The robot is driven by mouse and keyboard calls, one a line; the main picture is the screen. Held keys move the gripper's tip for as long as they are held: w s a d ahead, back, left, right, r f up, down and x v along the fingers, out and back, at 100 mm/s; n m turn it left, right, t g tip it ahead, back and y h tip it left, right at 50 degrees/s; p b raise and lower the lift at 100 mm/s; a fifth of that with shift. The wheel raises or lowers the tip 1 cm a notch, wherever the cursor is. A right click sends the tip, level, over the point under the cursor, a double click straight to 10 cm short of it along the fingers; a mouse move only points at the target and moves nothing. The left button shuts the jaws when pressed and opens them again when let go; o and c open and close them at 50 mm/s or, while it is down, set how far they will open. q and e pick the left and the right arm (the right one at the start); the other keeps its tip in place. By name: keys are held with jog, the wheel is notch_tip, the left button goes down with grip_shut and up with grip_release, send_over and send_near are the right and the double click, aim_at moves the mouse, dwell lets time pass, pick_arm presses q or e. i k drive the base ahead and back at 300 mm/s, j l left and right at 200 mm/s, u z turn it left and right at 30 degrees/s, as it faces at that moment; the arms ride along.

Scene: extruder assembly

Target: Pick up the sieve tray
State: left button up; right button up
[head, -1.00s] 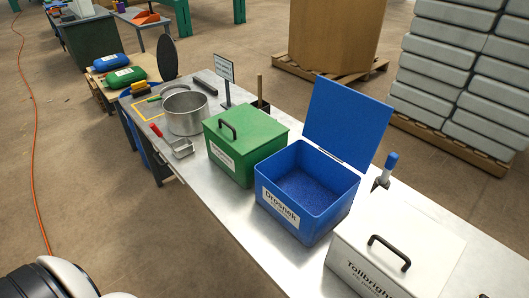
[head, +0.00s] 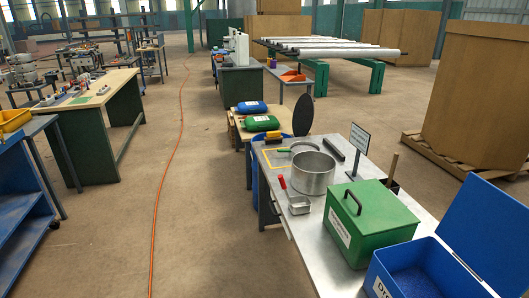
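I cannot pick out a sieve tray for certain in the head view. A round, open metal pot (head: 313,173) stands on the steel bench (head: 318,238). A small square metal scoop (head: 299,205) with a red handle lies at the bench's left edge, in front of the pot. A dark round disc (head: 302,116) stands upright behind the bench's far end. A green-handled tool (head: 284,151) lies near a yellow outlined rectangle (head: 276,162) on the bench's far left corner. Neither gripper is in view.
A closed green box (head: 372,222) and an open blue box (head: 420,270) stand on the bench at right. Blue and green bags (head: 260,123) lie beyond its far end. Clear floor with an orange cable (head: 166,190) is left of the bench. A workbench (head: 88,97) stands farther left.

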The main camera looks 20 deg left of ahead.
aim_at(299, 147)
jog(key=u, duration=0.4)
jog(key=z, duration=0.25)
jog(key=i+j+z, duration=0.3)
jog(key=z, duration=0.15)
jog(key=i+j+z, duration=0.2)
jog(key=j+z, duration=0.25)
jog(key=l, duration=0.1)
